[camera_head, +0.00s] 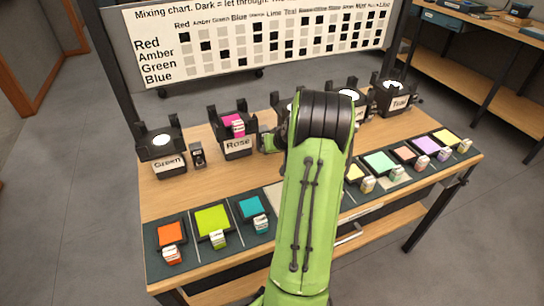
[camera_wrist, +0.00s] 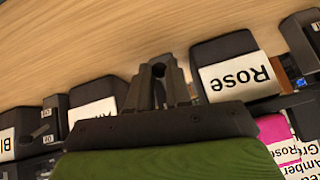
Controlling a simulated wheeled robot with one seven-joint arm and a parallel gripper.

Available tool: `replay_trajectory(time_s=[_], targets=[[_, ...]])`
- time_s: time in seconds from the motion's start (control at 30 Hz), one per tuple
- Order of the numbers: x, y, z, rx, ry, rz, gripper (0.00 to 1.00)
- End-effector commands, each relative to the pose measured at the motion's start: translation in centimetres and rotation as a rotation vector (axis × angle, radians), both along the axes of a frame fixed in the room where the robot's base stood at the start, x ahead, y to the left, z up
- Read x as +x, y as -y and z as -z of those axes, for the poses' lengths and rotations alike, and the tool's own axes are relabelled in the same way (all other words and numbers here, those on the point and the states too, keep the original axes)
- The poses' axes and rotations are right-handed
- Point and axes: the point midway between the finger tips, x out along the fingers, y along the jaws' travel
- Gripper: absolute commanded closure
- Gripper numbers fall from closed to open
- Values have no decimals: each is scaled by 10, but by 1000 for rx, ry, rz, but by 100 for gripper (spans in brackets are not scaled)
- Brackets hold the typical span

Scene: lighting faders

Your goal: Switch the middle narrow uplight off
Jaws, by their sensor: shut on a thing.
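In the wrist view my gripper (camera_wrist: 160,72) is shut on a small dark part between the Rose lamp and a lamp whose label starts with "A". That part stands where the middle narrow uplight (camera_wrist: 158,70) would be in the row; its label and lower body are hidden by the gripper. A narrow uplight (camera_head: 198,155) stands between the Green and Rose lamps in the head view. Another narrow one (camera_wrist: 52,118), with small white labels, stands left of the "A" lamp in the wrist view. My arm hides the middle of the row in the head view.
The Green lamp (camera_head: 162,148), Rose lamp (camera_head: 236,138) and Teal lamp (camera_head: 395,98) stand along the table (camera_head: 190,195). Coloured gel tiles, such as an orange one (camera_head: 170,232), lie along the front edge. A mixing chart (camera_head: 210,65) stands behind. Bare wood shows between lamps and tiles.

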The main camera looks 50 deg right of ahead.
Motion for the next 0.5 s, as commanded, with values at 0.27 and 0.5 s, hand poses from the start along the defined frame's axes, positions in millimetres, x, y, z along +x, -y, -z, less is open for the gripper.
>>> replay_trajectory(time_s=[0.27, 0.5], targets=[[-1, 0, 1, -7, 15, 0, 100], [-1, 0, 1, -7, 14, 0, 64]])
